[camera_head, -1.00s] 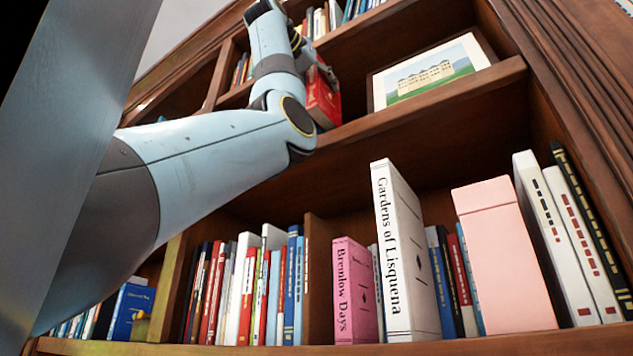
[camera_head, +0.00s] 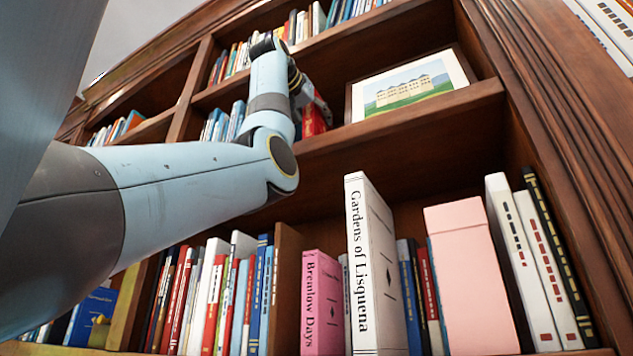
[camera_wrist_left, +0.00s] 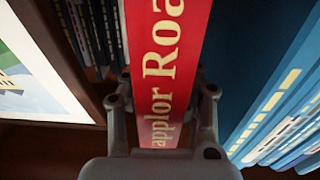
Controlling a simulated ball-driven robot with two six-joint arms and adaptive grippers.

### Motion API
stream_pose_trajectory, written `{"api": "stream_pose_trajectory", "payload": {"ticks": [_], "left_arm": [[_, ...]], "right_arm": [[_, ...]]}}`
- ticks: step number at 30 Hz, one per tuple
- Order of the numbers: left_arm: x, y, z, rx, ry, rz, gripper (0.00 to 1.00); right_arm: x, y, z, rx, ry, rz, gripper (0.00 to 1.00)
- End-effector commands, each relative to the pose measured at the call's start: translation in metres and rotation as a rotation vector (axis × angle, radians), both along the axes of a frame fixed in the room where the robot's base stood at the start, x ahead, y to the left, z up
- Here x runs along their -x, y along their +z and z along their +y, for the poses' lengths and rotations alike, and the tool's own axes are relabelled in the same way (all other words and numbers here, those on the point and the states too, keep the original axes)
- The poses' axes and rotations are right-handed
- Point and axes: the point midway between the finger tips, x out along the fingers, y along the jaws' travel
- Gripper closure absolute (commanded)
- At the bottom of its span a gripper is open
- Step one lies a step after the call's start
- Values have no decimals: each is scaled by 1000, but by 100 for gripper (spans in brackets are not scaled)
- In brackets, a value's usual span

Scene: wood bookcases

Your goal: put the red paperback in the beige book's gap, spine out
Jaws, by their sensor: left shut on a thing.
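The red paperback (camera_head: 313,122) is in the middle-shelf bay, left of the framed picture, partly hidden by my arm. My left gripper (camera_head: 308,95) is shut on it. In the left wrist view, the paperback (camera_wrist_left: 168,60) has its lettered spine facing the camera, between the two fingers of my left gripper (camera_wrist_left: 165,92). Blue books stand just right of it there, and the picture is at the left. I cannot pick out a clearly beige book or the edges of its gap. My right gripper is not in view.
The framed picture (camera_head: 412,88) leans on the same shelf. Blue books (camera_head: 228,122) stand left of my gripper. A wooden upright (camera_head: 285,290) divides that row.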

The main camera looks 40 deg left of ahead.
Motion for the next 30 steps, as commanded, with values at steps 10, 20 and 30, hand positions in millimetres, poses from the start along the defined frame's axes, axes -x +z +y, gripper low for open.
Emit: {"api": "stream_pose_trajectory", "payload": {"ticks": [10,20,30], "left_arm": [[1,-1,0,0,0,-3,100],[1,-5,0,0,0,-2,100],[1,-6,0,1,0,-1,63]], "right_arm": [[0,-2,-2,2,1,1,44],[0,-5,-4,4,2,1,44],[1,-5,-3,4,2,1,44]]}}
